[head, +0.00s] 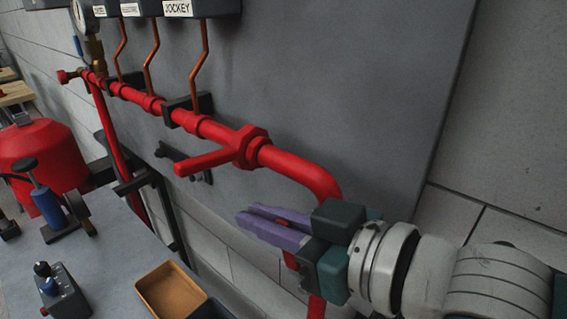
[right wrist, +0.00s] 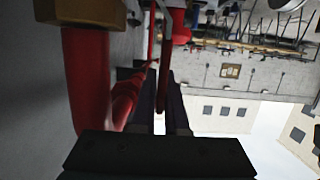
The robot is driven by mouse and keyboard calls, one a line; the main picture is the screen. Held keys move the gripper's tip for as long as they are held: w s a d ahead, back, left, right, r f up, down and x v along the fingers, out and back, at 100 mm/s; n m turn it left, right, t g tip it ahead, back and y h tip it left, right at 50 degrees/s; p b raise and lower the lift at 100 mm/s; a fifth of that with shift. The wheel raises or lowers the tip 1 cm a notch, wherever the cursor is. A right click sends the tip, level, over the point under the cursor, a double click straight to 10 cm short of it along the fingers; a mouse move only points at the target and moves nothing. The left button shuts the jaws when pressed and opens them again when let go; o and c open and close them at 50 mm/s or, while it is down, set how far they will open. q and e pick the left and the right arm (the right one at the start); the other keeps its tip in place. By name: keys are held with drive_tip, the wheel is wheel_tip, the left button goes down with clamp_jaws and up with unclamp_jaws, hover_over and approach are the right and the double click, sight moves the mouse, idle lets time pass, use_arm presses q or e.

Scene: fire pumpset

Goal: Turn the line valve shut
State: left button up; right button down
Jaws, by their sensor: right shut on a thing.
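The red line pipe (head: 295,168) runs along the grey wall panel and bends down at the right. A red valve body (head: 248,148) sits on it, with a thick red handle-like bar (head: 205,160) sticking out to the left. My right gripper (head: 262,224), with purple fingers, is below this bar and in front of the down pipe. It is shut on a thin red bar (head: 291,262), which shows between and below the fingers. In the right wrist view this bar (right wrist: 163,85) looks dark red. I cannot tell how it joins the valve. My left gripper is not in view.
Controller boxes, one marked JOCKEY (head: 195,8), hang above with copper tubes down to the pipe. A grey bench (head: 110,265) at lower left carries a tan tray (head: 170,290), a switch box (head: 62,295) and a blue-bodied tool (head: 47,205). A red tank (head: 40,150) stands behind.

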drive_tip(key=c, duration=0.9)
unclamp_jaws()
drive_tip(key=shift+c, duration=0.2)
drive_tip(key=shift+s+d, duration=0.1)
drive_tip(key=shift+d, duration=0.05)
drive_tip(key=v, duration=0.9)
drive_tip(key=shift+s+d, duration=0.15)
drive_tip(key=shift+d, duration=0.15)
drive_tip(key=shift+r, duration=0.15)
